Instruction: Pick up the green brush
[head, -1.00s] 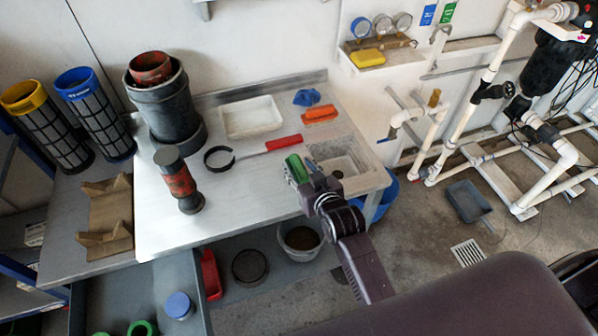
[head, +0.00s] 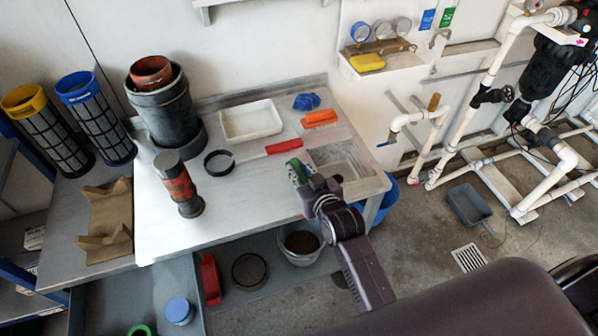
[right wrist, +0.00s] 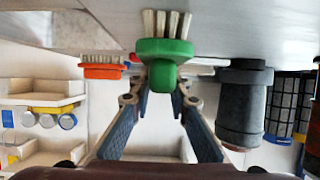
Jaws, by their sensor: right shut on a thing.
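The green brush (head: 294,171) is in my right gripper (head: 304,184), over the workbench (head: 245,200) just left of the sink. In the right wrist view the green brush (right wrist: 163,48) has a rounded green body with pale bristles pointing toward the bench surface. The fingers of my right gripper (right wrist: 164,86) are shut on its green knob from both sides. I cannot tell whether the bristles touch the bench. My left gripper is in neither view.
An orange brush (head: 320,118), a red-handled tool (head: 284,146), a black ring (head: 219,163) and a white tray (head: 251,120) lie behind or left of the gripper. A red-and-grey cylinder (head: 178,183) stands on the bench. The sink (head: 362,168) is to the right.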

